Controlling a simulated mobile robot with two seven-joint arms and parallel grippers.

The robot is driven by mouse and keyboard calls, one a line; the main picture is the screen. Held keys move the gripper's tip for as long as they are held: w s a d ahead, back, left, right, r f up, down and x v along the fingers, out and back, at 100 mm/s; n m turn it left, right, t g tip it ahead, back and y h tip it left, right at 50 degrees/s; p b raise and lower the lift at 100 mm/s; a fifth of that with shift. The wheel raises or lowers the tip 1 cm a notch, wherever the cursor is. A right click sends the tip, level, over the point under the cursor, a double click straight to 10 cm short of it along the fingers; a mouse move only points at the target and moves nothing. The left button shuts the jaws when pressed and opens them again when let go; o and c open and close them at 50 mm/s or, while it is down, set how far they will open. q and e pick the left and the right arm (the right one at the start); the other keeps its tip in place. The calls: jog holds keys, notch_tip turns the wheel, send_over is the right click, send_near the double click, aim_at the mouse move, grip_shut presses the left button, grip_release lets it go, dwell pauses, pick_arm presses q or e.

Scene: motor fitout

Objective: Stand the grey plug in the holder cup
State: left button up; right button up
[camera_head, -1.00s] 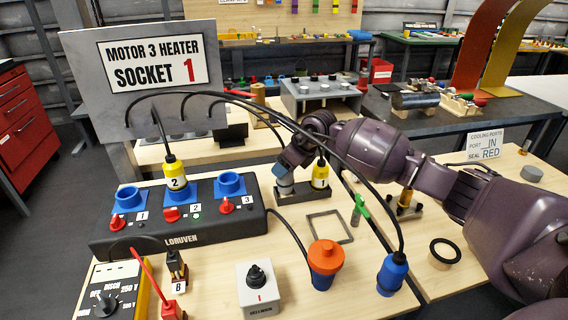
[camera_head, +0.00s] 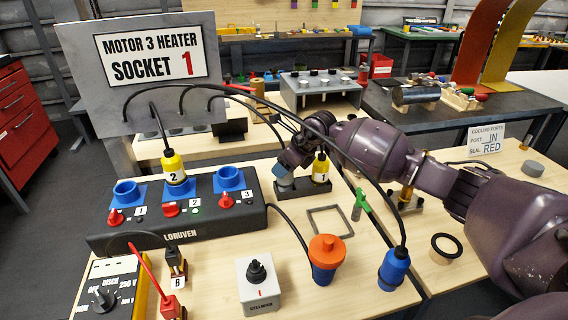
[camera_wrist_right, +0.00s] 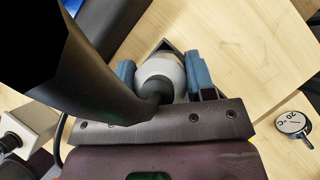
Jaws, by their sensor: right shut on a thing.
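The grey plug (camera_head: 285,183) is held upright in the jaws of my right gripper (camera_head: 286,173), at the left end of the dark holder (camera_head: 304,194). In the right wrist view the plug's round pale body (camera_wrist_right: 160,69) sits between two blue finger pads, with a black cable at its back. A dark corner of the holder (camera_wrist_right: 165,45) shows behind it. The plug's lower end is hidden, so I cannot tell how deep it sits in the cup. A yellow plug marked 1 (camera_head: 320,169) stands at the holder's right end. My left gripper is out of view.
The black socket box (camera_head: 180,221) lies left of the holder, with a yellow plug marked 2 (camera_head: 173,168) in its middle socket. Black cables arch overhead.

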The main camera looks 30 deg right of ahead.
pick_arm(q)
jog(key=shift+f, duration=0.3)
pick_arm(e)
jog(key=shift+f, duration=0.6)
jog(key=o, duration=1.1)
jog(key=shift+c, duration=0.2)
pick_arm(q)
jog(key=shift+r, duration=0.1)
pick_arm(e)
jog(key=v, duration=0.4)
jog(key=shift+s+d+r, duration=0.1)
jog(key=shift+r, duration=0.2)
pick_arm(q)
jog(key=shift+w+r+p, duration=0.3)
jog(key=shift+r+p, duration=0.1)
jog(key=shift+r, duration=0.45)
pick_arm(e)
jog(key=v, duration=0.6)
jog(key=shift+s+r, duration=0.1)
